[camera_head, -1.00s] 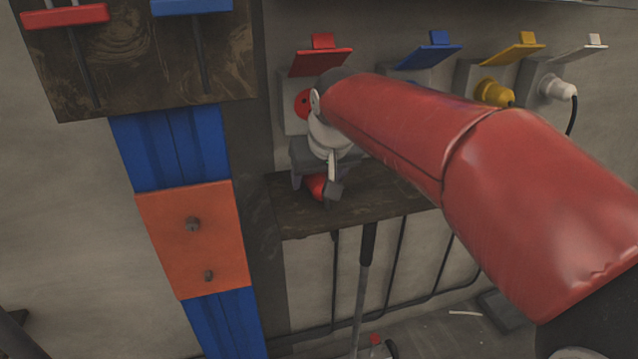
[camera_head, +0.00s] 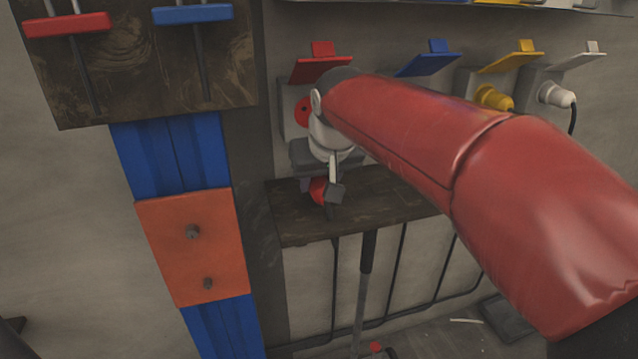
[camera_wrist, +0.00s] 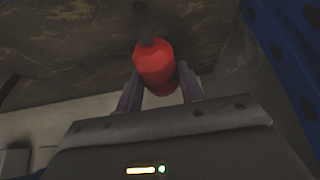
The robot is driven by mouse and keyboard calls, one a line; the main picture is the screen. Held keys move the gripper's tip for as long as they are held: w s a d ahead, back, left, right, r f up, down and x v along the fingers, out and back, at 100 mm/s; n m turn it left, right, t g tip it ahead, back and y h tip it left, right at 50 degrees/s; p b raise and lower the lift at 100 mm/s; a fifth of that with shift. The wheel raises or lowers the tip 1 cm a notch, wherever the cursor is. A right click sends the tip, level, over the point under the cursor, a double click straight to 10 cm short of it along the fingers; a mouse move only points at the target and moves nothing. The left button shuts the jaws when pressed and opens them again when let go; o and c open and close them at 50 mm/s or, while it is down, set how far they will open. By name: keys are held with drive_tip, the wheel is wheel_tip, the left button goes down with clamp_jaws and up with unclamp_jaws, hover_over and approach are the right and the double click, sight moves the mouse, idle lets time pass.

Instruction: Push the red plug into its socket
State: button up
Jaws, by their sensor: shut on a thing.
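The red plug (camera_head: 318,190) is held between the fingers of my gripper (camera_head: 322,194), just above the wooden shelf. In the wrist view the red plug (camera_wrist: 154,66) sits between the two fingers of my gripper (camera_wrist: 160,88), with a dark cable running from its far end. The red socket (camera_head: 303,111) is on the wall above and slightly left of the plug, under a raised red lid (camera_head: 321,66). My wrist covers the right part of that socket. The plug is apart from the socket, below it.
The wooden shelf (camera_head: 285,222) lies below the sockets. To the right, a yellow plug (camera_head: 493,97) and a white plug (camera_head: 556,94) are in their sockets under raised lids. A blue lid (camera_head: 428,60) is raised too. A blue and orange column (camera_head: 190,240) stands left.

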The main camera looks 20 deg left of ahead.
drive_tip(key=r, duration=0.6)
drive_tip(key=shift+s+d, duration=0.2)
drive_tip(key=shift+s, duration=0.1)
drive_tip(key=s+d+b, duration=0.1)
drive_tip(key=s+d, duration=0.4)
drive_tip(key=s, duration=0.3)
drive_tip(key=s+d+b, duration=0.1)
drive_tip(key=s+d, duration=0.4)
drive_tip(key=s, duration=0.3)
drive_tip(key=shift+b, duration=0.35)
drive_tip(key=shift+a+f, duration=0.1)
drive_tip(key=shift+a, duration=0.05)
wheel_tip(320, 180, up, 5)
drive_tip(key=m+g+y+b, duration=0.3)
drive_tip(key=m+g+y, duration=0.3)
drive_tip(key=y, duration=0.9)
hover_over(321, 180)
drive_tip(key=s+d, duration=0.2)
drive_tip(key=d, duration=0.2)
drive_tip(key=shift+s+a+f, duration=0.1)
drive_tip(key=shift+s+f, duration=0.1)
